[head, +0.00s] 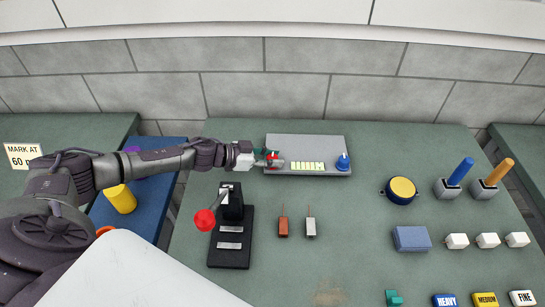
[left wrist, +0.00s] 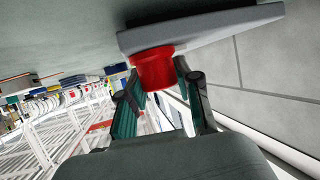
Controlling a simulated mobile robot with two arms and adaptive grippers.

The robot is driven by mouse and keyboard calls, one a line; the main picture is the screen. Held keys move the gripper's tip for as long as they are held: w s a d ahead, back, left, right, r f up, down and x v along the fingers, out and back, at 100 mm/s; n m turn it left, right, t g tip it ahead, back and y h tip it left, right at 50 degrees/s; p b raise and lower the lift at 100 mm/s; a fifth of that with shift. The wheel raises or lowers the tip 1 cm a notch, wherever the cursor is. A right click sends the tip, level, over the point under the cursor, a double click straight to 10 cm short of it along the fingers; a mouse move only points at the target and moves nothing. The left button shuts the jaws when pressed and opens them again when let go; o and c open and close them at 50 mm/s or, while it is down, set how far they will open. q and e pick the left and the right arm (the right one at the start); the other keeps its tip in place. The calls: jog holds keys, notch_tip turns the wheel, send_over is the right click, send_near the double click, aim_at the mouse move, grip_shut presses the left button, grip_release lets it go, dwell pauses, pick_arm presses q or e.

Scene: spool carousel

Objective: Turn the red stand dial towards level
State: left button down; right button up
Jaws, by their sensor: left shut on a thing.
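The grey stand (head: 300,144) lies on the green table at the back, with a yellow-green segmented strip (head: 307,166) on its face. The red stand dial (head: 273,155) is at its left end, partly covered by my left gripper (head: 266,160). In the left wrist view the red dial (left wrist: 154,68) sticks out from the grey panel (left wrist: 210,28). My left gripper (left wrist: 160,95) is shut on the dial, with a green-padded finger on each side. A blue dial (head: 343,162) is at the stand's right end. My right gripper is not in view.
A black device with a red ball knob (head: 204,219) stands in front of my left arm. A yellow-topped round pot (head: 402,190), a blue-grey block (head: 412,239) and blue and orange handles (head: 461,171) are to the right. The table between the stand and the pot is clear.

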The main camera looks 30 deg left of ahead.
pick_arm(q)
jog(key=shift+w+a+m+g+h, duration=0.1)
jog(key=shift+w+m+g+h, duration=0.05)
jog(key=shift+m+g+h, duration=0.5)
jog(key=shift+f+m+g+h+b, duration=0.15)
jog(key=shift+m+g+h+b, duration=0.1)
jog(key=shift+m+g+b, duration=0.25)
jog(key=m+g+h+b, duration=0.1)
jog(key=m+g+b, duration=0.3)
jog(key=b, duration=0.2)
jog(key=m+g+h+b, duration=0.1)
jog(key=m+g+b, duration=0.3)
jog(key=b, duration=0.3)
jog(key=shift+f+g, duration=0.15)
jog(key=shift+g, duration=0.1)
jog(key=shift+r+m+g+b, duration=0.25)
jog(key=shift+m+g+b, duration=0.3)
jog(key=shift+b, duration=0.5)
jog(key=c, duration=0.8)
grip_release()
